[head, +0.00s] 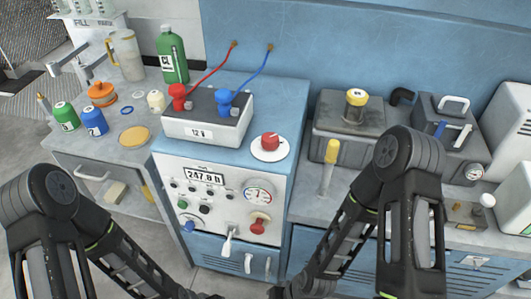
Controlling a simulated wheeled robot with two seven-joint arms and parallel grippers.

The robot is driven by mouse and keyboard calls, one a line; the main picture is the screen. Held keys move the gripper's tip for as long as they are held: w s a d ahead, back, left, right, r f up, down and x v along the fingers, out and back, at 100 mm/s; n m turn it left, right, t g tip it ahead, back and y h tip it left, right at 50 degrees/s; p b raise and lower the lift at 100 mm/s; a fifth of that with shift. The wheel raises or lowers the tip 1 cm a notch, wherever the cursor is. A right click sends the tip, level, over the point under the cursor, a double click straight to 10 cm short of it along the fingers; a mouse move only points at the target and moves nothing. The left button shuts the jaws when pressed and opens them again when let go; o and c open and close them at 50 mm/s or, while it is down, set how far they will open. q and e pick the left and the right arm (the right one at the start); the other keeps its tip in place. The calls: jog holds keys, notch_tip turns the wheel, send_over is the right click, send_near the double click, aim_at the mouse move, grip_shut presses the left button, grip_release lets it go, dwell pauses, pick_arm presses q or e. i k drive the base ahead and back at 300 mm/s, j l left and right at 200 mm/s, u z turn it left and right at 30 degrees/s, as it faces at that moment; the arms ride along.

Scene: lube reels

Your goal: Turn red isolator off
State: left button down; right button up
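A red rotary knob (270,141) sits on a round white plate on the top of the blue and white cabinet (180,163). A second red handle (257,226) with a yellow backing is on the cabinet's front panel, low on the right. I cannot tell from the labels which one is the isolator. My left arm comes in at the lower left and my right arm stands bent at the right, in front of the bench. Both arms run out of the bottom of the picture, and neither gripper shows. Nothing of mine touches either red control.
The front panel has a display (204,177), a dial gauge (258,191) and a white lever (228,240). Bottles and cans crowd the left bench; a yellow-handled tool (328,166) stands to the right.

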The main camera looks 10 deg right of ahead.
aim_at(270, 140)
jog(key=k+z, duration=0.15)
jog(key=z, duration=0.3)
jog(key=k+z, duration=0.1)
jog(key=z, duration=0.35)
jog(key=k+z, duration=0.15)
jog(key=z, duration=0.3)
